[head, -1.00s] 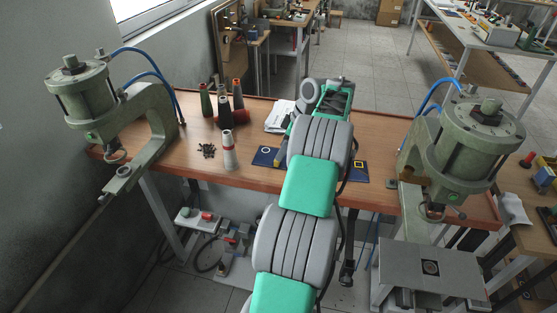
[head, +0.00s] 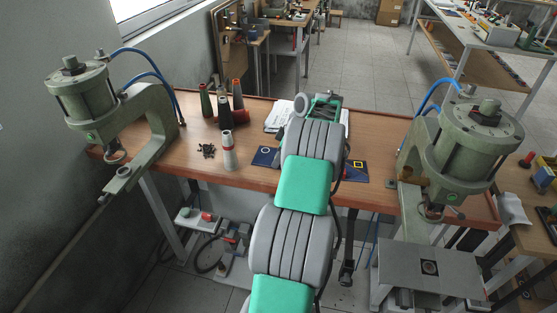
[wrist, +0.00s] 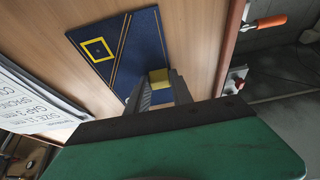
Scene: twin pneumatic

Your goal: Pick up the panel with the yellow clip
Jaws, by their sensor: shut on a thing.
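In the wrist view, my gripper (wrist: 157,90) has its two grey fingers shut on a small yellow piece, which looks like the yellow clip (wrist: 159,78). Under the fingers is a dark blue mat (wrist: 105,66) with a yellow square outline and slanting yellow lines. I cannot tell how far the clip is above it.
White printed sheets (wrist: 30,105) lie beside the mat. Thread cones (head: 228,150) and small dark parts (head: 207,151) stand to the left. Green presses flank the table, left (head: 85,105) and right (head: 470,140).

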